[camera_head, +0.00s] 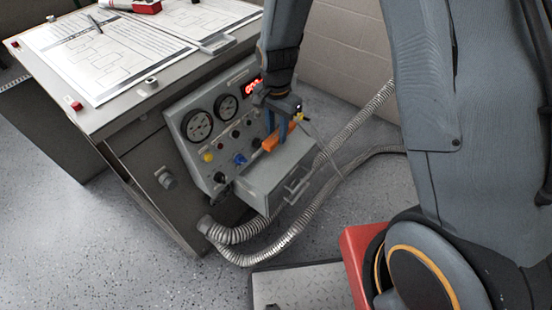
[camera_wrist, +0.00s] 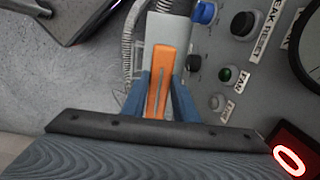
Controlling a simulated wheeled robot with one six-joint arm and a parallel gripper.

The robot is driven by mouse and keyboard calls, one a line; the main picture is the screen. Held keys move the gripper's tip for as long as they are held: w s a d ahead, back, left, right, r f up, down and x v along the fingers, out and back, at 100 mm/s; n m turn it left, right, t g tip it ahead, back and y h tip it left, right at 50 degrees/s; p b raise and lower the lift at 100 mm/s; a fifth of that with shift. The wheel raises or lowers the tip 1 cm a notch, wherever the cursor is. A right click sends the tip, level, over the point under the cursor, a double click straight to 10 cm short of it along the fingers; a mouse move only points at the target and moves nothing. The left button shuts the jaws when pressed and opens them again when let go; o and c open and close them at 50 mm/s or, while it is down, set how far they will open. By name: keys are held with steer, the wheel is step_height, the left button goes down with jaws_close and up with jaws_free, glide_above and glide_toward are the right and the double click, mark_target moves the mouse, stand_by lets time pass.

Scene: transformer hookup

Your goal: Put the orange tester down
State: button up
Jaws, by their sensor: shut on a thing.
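The orange tester (camera_head: 272,140) is between the fingers of my gripper (camera_head: 280,112), in front of the control panel and over the small grey shelf (camera_head: 262,182) that juts out below it. In the wrist view the tester (camera_wrist: 161,75) lies lengthwise between the two blue fingers of my gripper (camera_wrist: 160,92), which are shut on it. Behind it in that view is a light grey surface. I cannot tell whether the tester touches the shelf.
The control panel (camera_head: 208,128) has round gauges, knobs and a red display. Ribbed grey hoses (camera_head: 290,232) run beside the shelf to the wall. A desk (camera_head: 130,112) with paper diagrams stands at the left. A blue knob (camera_wrist: 204,12) sits close to the tester.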

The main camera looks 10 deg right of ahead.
step_height(320, 180, down, 14)
steer(key=shift+r+b, duration=0.1)
steer(key=shift+b, duration=0.2)
stand_by(0.3)
steer(key=o, duration=1.1)
steer(key=shift+c, duration=0.2)
step_height(320, 180, up, 12)
steer(key=shift+r, duration=0.1)
